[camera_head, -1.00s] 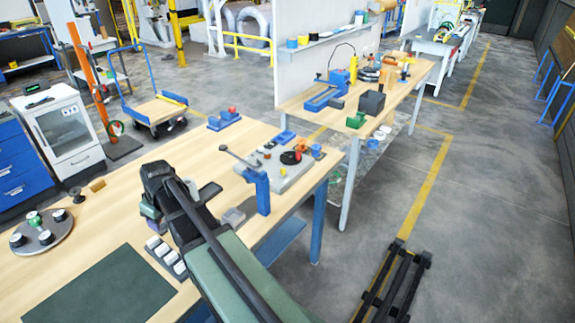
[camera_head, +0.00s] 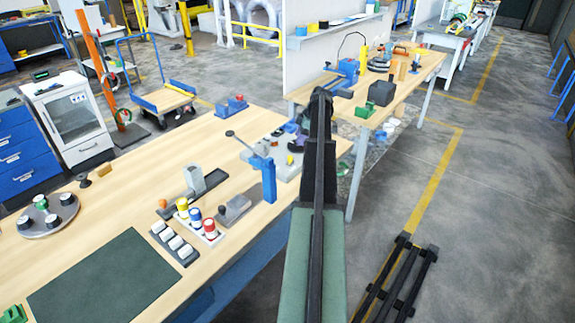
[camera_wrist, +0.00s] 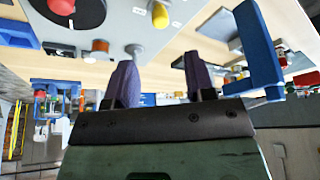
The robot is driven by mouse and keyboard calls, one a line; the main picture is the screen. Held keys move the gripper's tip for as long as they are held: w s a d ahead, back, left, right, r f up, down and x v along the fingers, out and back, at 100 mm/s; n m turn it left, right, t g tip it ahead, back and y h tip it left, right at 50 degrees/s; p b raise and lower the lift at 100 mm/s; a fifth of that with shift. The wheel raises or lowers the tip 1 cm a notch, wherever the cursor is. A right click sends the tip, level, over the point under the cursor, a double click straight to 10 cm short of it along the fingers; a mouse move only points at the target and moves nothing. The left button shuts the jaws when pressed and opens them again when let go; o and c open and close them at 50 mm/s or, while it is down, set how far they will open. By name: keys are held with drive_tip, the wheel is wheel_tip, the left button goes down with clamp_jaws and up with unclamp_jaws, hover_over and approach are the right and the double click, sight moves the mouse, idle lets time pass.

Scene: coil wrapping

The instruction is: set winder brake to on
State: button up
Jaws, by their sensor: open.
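The winder's grey base plate (camera_head: 283,168) is on the wooden bench's right end, partly hidden by my arm. A blue upright (camera_head: 268,178) with a dark crank lever (camera_head: 240,142) stands at its near side. In the wrist view the plate (camera_wrist: 205,20) carries a black disc (camera_wrist: 85,12) with a red knob (camera_wrist: 62,5), a yellow knob (camera_wrist: 160,14) and an orange-red piece (camera_wrist: 100,48). The blue upright (camera_wrist: 258,45) is at the right. I cannot tell which part is the brake. My gripper (camera_wrist: 160,78) is open and empty, its purple fingers apart beside the plate; contact is unclear.
A grey holder (camera_head: 195,182), a tray of colored rolls (camera_head: 202,226) and a row of white pieces (camera_head: 174,243) lie left of the winder. A dark green mat (camera_head: 105,280) covers the front. A second bench (camera_head: 425,68) stands behind. Floor on the right is mostly clear.

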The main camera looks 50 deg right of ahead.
sight(290, 157)
drive_tip(key=b+x, duration=1)
drive_tip(key=x, duration=0.1)
drive_tip(key=shift+a+r, duration=0.1)
drive_tip(key=shift+r, duration=0.1)
